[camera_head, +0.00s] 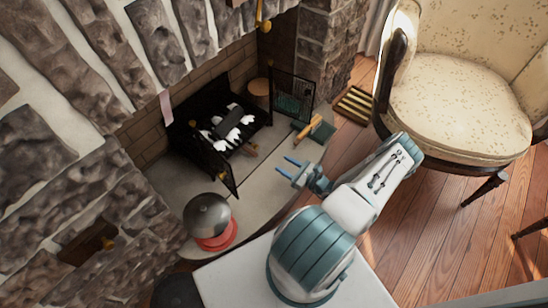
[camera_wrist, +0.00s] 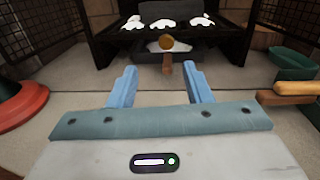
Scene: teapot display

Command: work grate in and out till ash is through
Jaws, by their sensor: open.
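A black grate (camera_head: 184,128) stands in the fireplace with white ash-like lumps (camera_head: 228,119) and a dark piece on it. In the wrist view the grate (camera_wrist: 105,45) shows ahead with white lumps (camera_wrist: 165,23) along its top. A round brass-coloured knob (camera_wrist: 166,43) shows at its front. Just below, a brown handle (camera_wrist: 167,68) sticks out toward me from a dark tray-like part holding something pale. My gripper (camera_wrist: 163,84) is open and empty, with the handle beyond and between its blue fingertips. In the head view my gripper (camera_head: 287,166) is apart from the grate, over the hearth.
Mesh screens flank the grate at left (camera_head: 214,166) and right (camera_head: 292,96). A green pan (camera_head: 322,131) and a wooden-handled tool (camera_head: 307,128) lie at the right. A dark ball-shaped thing on a red base (camera_head: 208,218) stands at left. An armchair (camera_head: 455,105) is at right.

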